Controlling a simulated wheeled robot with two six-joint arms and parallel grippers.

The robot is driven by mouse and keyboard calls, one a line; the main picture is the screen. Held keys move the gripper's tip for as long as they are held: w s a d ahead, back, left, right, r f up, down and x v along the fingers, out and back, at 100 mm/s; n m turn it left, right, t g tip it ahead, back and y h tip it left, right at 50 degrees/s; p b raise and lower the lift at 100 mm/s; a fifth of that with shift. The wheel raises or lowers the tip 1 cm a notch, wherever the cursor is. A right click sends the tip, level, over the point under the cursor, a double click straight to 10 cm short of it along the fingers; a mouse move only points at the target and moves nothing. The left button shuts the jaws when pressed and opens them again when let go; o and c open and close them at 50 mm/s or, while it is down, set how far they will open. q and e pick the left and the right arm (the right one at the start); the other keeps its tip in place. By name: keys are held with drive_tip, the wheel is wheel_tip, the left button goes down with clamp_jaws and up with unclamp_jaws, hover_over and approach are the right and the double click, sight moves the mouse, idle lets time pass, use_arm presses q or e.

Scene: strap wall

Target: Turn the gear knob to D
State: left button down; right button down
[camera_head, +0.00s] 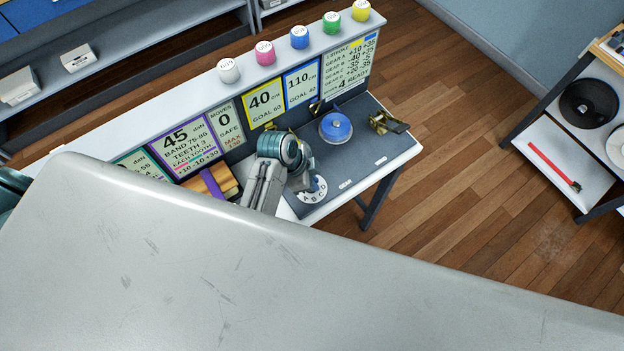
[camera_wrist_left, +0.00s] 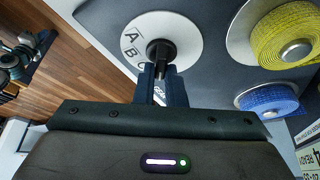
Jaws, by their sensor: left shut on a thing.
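The gear dial (camera_head: 312,191) is a white disc with black letters on the dark bench top, partly covered by my left arm in the head view. In the left wrist view the dial (camera_wrist_left: 190,35) shows the letters A, B and C, with a black knob (camera_wrist_left: 161,50) at its middle. D is not visible there. My left gripper (camera_wrist_left: 162,75) is shut on the knob, its fingers reaching it from below in the picture. In the head view my left gripper (camera_head: 304,180) is over the dial. Which letter the knob points to cannot be told. My right gripper is not in view.
A blue roll (camera_head: 336,127) and a brass clamp (camera_head: 388,122) stand on the bench behind the dial. A yellow roll (camera_wrist_left: 285,35) is close to it in the wrist view. A sign board (camera_head: 265,103) with coloured caps on its ledge lines the back. A large grey surface covers the foreground.

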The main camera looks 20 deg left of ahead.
use_arm(q)
drive_tip(key=shift+s+f, duration=0.15)
idle(0.3)
drive_tip(key=c, duration=1.5)
unclamp_jaws()
drive_tip(key=shift+a+r, duration=0.25)
drive_tip(key=shift+r, duration=0.35)
drive_tip(key=b+v, duration=0.3)
drive_tip(key=v, duration=0.6)
drive_tip(key=shift+r, duration=0.3)
